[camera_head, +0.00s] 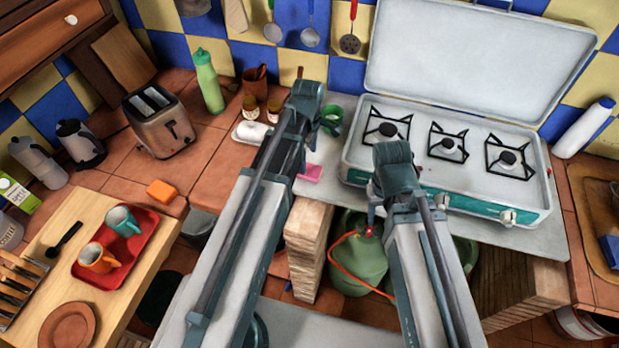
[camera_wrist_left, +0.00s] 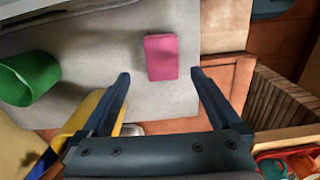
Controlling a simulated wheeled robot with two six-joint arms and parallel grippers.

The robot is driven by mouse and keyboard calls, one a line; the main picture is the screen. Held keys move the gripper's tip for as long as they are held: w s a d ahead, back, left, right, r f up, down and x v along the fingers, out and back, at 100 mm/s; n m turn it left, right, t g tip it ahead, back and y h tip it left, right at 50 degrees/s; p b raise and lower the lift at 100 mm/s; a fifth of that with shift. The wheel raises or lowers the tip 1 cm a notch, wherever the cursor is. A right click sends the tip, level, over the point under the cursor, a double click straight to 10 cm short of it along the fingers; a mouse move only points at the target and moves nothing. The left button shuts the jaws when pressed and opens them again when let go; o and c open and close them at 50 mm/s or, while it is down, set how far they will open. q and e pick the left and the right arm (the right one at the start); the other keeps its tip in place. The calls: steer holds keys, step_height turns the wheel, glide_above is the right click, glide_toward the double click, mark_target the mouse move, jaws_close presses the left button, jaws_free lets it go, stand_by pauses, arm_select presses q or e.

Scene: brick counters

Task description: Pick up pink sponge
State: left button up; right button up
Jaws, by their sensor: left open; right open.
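The pink sponge (camera_head: 312,172) lies on a grey slab to the right of my left arm. In the left wrist view the pink sponge (camera_wrist_left: 161,57) lies flat beyond the open fingertips, roughly centred between them. My left gripper (camera_wrist_left: 160,74) is open and empty, and bare slab shows between its fingers. I cannot tell whether it is at the sponge's height. In the head view my left gripper is not clearly seen behind the arm links.
A green mug (camera_head: 331,118) stands beyond the sponge; it also shows in the left wrist view (camera_wrist_left: 28,78). A white camping stove (camera_head: 450,165) with raised lid stands right. A toaster (camera_head: 158,120) and orange sponge (camera_head: 161,192) are left. The grey slab (camera_wrist_left: 105,50) is clear around the sponge.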

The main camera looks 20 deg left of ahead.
mark_target(310, 169)
arm_select(q)
steer(key=f+b, duration=0.5)
steer(key=shift+s+d+f, duration=0.2)
steer(key=shift+d, duration=0.1)
steer(key=shift+r, duration=0.1)
steer(key=c, duration=1.4)
steer(key=shift+c, duration=0.2)
steer(key=shift+r, duration=0.1)
